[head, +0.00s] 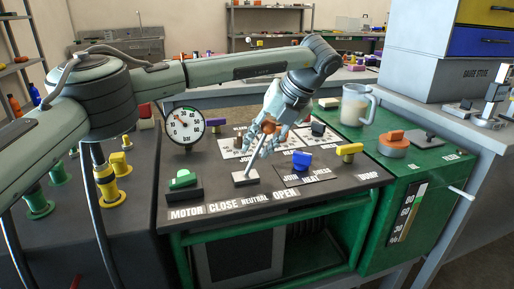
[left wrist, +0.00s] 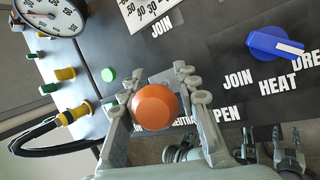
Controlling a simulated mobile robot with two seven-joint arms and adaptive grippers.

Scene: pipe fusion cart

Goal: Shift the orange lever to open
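The orange lever's round knob (head: 268,126) sits on a pale shaft rising from a slotted base plate on the cart's dark top. The shaft leans up and to the right in the head view, its foot behind the CLOSE and NEUTRAL labels. My left gripper (head: 267,134) comes down from above with its fingers on both sides of the knob. In the left wrist view the knob (left wrist: 154,106) fills the space between the fingers, which appear to touch it. The knob hides most of the shaft there. My right gripper does not show in the head view.
A blue knob (head: 302,159) and a yellow handle (head: 349,149) stand right of the lever. A green button (head: 183,179) is to its left, and a dial gauge (head: 186,126) behind. Grey jointed parts, possibly mine, show low in the wrist view.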

